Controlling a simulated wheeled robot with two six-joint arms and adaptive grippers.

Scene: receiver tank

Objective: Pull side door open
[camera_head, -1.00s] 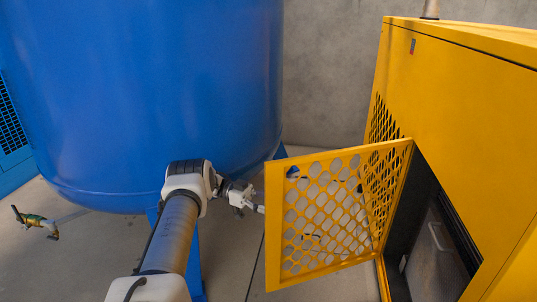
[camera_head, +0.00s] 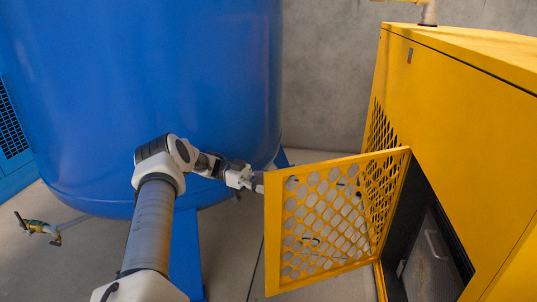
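The side door (camera_head: 322,222) is a yellow panel with a perforated mesh. It stands swung out from the yellow cabinet (camera_head: 460,130), its free edge toward the left and its hinged edge at the cabinet on the right. The dark opening (camera_head: 425,235) behind it shows. My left gripper (camera_head: 258,184) is at the upper part of the door's free edge. Its fingertips are partly hidden at that edge, so I cannot tell whether they touch the door or are open or shut. My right gripper is not in view.
A large blue tank (camera_head: 150,90) stands close behind my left arm, with a blue leg (camera_head: 187,255) below it. A brass valve (camera_head: 38,227) is at the far left. Bare concrete floor (camera_head: 228,255) lies between the tank leg and the door.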

